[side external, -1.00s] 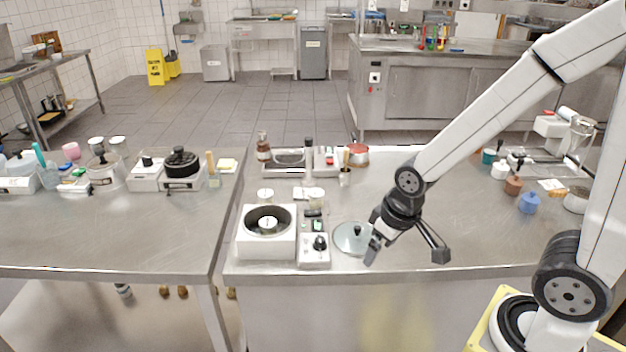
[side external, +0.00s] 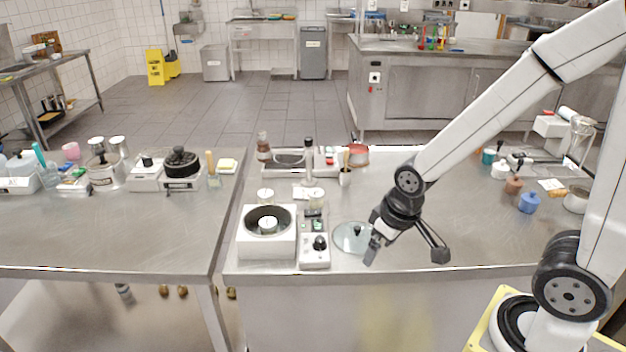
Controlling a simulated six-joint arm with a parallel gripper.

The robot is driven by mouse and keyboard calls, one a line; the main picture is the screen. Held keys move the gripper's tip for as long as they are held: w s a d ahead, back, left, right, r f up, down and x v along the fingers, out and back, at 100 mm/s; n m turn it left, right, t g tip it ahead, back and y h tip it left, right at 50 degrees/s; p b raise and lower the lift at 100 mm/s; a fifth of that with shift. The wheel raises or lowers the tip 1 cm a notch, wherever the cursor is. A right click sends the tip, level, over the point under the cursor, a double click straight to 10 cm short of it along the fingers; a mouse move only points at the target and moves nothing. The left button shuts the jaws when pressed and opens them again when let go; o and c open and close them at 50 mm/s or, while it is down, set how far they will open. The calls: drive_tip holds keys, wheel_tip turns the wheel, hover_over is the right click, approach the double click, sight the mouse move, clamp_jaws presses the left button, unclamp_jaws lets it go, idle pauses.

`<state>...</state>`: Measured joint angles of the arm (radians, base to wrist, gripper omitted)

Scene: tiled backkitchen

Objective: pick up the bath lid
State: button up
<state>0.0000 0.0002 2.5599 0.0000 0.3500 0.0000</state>
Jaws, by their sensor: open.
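The bath lid (side external: 346,239) is a round, clear, glassy disc with a dark knob standing on it. It lies flat on the steel table, just right of the white control box. My gripper (side external: 405,258) is open, its two fingers spread wide. One fingertip hangs at the right edge of the lid in the picture and covers a little of it; the other is well to the right, over bare table. I cannot tell whether the near finger touches the lid. Nothing is between the fingers.
A white bath (side external: 267,247) with a round dark opening stands left of the lid, with a white control box (side external: 314,253) between them. A cup (side external: 344,179) with tools stands behind. Blue (side external: 529,203) and brown pots stand far right.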

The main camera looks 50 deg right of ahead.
idle(0.3)
drive_tip(key=c, duration=0.4)
drive_tip(key=g, duration=0.2)
hover_over(358, 227)
drive_tip(key=shift+s+a+f, duration=0.35)
drive_tip(key=shift+a+f, duration=0.05)
drive_tip(key=shift+w+d+g, duration=0.3)
drive_tip(key=shift+d, duration=0.1)
drive_tip(key=shift+f, duration=1.4)
